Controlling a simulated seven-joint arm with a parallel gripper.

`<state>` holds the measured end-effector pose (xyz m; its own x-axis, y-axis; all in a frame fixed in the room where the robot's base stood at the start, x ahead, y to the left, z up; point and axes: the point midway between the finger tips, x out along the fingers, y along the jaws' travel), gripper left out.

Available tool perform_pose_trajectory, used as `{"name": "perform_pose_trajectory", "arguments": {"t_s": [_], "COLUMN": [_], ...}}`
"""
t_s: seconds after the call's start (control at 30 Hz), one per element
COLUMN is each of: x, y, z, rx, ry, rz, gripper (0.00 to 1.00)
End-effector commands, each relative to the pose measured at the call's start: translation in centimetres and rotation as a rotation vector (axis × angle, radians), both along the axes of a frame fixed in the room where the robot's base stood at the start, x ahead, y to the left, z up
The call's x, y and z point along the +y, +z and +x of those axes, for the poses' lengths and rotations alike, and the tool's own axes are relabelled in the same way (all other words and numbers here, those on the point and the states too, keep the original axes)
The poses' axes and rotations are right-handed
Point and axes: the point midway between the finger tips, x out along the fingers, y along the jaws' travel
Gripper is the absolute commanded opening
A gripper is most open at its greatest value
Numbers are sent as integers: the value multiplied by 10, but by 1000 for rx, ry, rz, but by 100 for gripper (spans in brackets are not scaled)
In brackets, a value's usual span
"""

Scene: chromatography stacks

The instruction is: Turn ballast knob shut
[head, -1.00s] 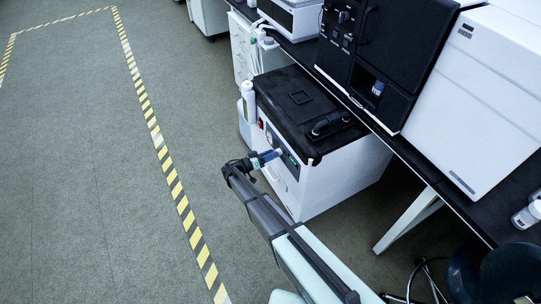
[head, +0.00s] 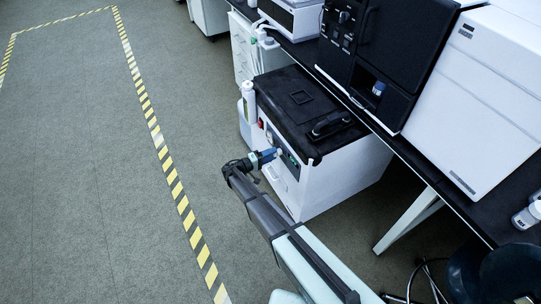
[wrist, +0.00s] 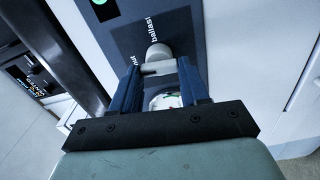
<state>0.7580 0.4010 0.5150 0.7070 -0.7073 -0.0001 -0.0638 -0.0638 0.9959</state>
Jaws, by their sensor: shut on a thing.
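The ballast knob (wrist: 158,54) is a pale grey knob with a short bar across it. It sits on a dark blue panel (wrist: 183,33) beside the printed word "ballast"; a second label to its left is partly hidden. My gripper (wrist: 160,72) has its two blue fingers on either side of the knob's bar and is shut on it. In the head view my gripper (head: 275,153) reaches the front of a white cabinet (head: 335,185) with a black lid. The knob is too small there to read its angle.
A green light (wrist: 99,2) shows on the panel. A white bottle (head: 248,100) stands at the cabinet's left side. The black bench (head: 410,160) with instruments runs along the right. Open floor with yellow-striped tape (head: 160,150) lies to the left.

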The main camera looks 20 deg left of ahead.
Motion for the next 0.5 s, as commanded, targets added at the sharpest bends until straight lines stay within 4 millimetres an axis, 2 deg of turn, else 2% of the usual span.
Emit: {"name": "perform_pose_trajectory", "arguments": {"t_s": [0.5], "x": [0], "y": [-1], "z": [0], "rx": [76], "ry": [0], "rz": [-76], "gripper": [14]}}
